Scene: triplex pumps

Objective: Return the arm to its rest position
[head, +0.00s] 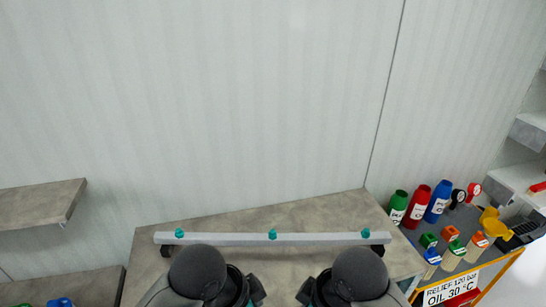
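Rounded dark grey links of my two arms show at the bottom middle of the head view, one left of centre and one right of centre. They are in front of a grey-brown worktop (290,217). The arms run out of the picture at the lower edge. I cannot make out fingertips of either gripper, so neither gripper shows, nor anything held.
A pale bar (225,239) with teal knobs lies across the worktop close beyond my arms. At right stand green (397,206), red (417,206) and blue (438,201) bottles, coloured-capped containers (449,234) and a labelled sign (452,289). A shelf (40,203) juts out at left.

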